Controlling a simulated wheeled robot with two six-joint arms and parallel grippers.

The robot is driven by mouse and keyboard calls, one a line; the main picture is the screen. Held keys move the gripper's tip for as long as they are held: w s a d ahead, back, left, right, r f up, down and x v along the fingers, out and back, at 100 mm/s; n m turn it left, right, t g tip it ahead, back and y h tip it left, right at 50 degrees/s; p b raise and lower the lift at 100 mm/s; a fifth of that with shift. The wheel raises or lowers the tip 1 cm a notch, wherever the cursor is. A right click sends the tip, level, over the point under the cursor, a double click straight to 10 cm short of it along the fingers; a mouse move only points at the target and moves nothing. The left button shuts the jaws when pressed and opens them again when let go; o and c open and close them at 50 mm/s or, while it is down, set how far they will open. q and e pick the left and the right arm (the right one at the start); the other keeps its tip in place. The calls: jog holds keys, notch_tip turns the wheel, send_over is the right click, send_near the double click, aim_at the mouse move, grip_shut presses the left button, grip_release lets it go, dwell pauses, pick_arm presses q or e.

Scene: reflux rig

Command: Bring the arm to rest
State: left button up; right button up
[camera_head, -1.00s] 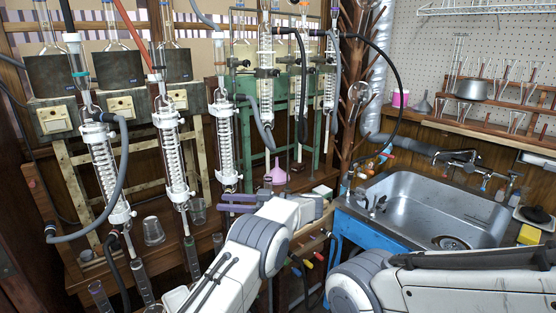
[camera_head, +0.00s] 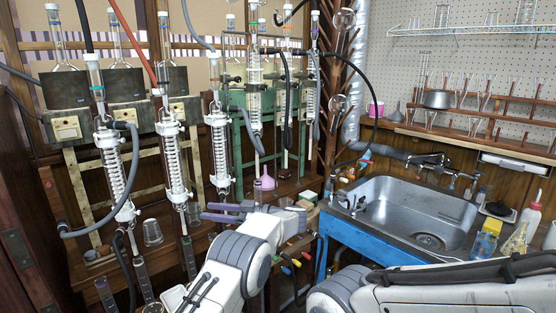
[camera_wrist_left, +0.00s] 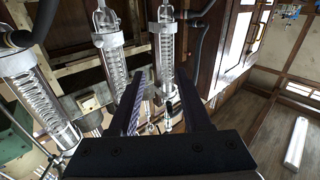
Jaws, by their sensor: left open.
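My left gripper (camera_head: 206,211) reaches in from the bottom of the head view, its two dark fingers pointing left in front of the bench. In the left wrist view its fingers (camera_wrist_left: 163,98) stand apart with nothing held between them. Coiled glass condensers hang in a row: one at left (camera_head: 115,170), one in the middle (camera_head: 172,160) and one at right (camera_head: 219,150). In the wrist view the condensers (camera_wrist_left: 167,50) show beyond the fingers; I cannot tell the exact gap. My right arm crosses the lower right, but its gripper is out of view.
Hoses (camera_head: 133,170) loop between the condensers. A glassware rack is at the back right.

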pick_arm(q)
jog(key=w+r+m+t+h, duration=0.8)
jog(key=w+m+t+h, duration=0.15)
jog(key=t, duration=0.35)
jog(key=s+f+m+g+h, duration=0.35)
jog(key=s+f, duration=0.25)
jog(key=s, duration=0.8)
jog(key=s+f+m+g+h, duration=0.2)
jog(key=s+f+g, duration=0.4)
jog(key=s, duration=0.7)
jog(key=s+f+m+g+h, duration=0.3)
jog(key=s+f, duration=0.4)
jog(key=s, duration=0.7)
jog(key=s+d+r+m+g+h, duration=0.1)
jog(key=s+d+r+m+g, duration=0.35)
jog(key=s+d, duration=0.85)
notch_tip(320, 180, up, 15)
jog(key=m+t+p, duration=0.1)
jog(key=m+p, duration=0.1)
jog(key=p, duration=1.1)
jog(key=shift+d+f, duration=0.15)
jog(key=shift+f, duration=0.05)
